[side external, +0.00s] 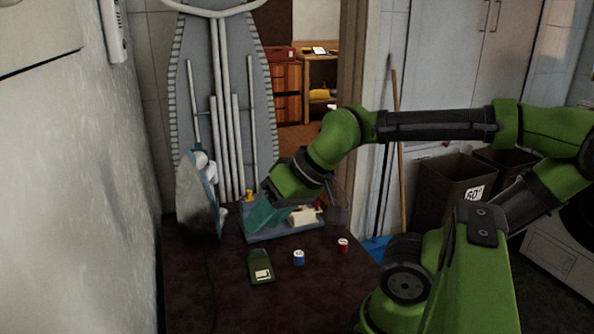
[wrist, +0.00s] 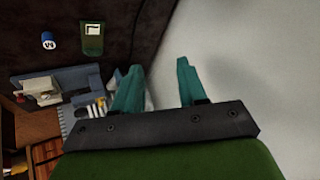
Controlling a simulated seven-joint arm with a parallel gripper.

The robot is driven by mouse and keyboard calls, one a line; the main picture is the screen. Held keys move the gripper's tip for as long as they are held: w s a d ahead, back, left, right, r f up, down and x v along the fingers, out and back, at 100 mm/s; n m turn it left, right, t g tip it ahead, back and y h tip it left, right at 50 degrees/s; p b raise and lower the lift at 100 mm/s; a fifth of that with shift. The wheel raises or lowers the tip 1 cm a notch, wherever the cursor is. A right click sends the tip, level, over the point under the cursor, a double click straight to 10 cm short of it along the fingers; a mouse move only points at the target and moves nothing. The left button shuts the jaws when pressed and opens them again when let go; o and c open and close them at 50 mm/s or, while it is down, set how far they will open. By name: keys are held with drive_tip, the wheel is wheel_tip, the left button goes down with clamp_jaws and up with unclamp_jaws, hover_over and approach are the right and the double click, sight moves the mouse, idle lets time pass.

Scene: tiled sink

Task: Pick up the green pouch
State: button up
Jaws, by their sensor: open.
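The green pouch (side external: 261,267) is dark green with a pale label and lies on the dark tabletop near the front. It also shows in the wrist view (wrist: 92,36) at the upper left. My gripper (side external: 262,220) has teal fingers and is behind the pouch in the side view, apart from it, in front of or over the blue tray. In the wrist view, the fingers of my gripper (wrist: 157,70) are spread with nothing between them. The pouch is to the left of and beyond the fingertips there.
A blue tray (side external: 284,235) holds a cream item and other small things. A blue-and-white can (side external: 299,258) and a red-and-white can (side external: 343,244) stand right of the pouch. An iron (side external: 197,209) stands at the left near the wall. The front of the dark tabletop (side external: 311,305) is mostly clear.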

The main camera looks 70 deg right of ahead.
drive_tip(key=m+g+h, duration=0.2)
drive_tip(key=m+g, duration=0.5)
drive_tip(key=m, duration=1.7)
hover_over(255, 249)
drive_tip(key=f, duration=1.8)
drive_tip(key=shift+w+d, duration=0.1)
drive_tip(key=shift+d, duration=0.3)
drive_tip(key=shift+a+f, duration=0.2)
drive_tip(key=shift+f, duration=1.2)
drive_tip(key=shift+a+f, duration=0.15)
drive_tip(key=shift+f, duration=1.2)
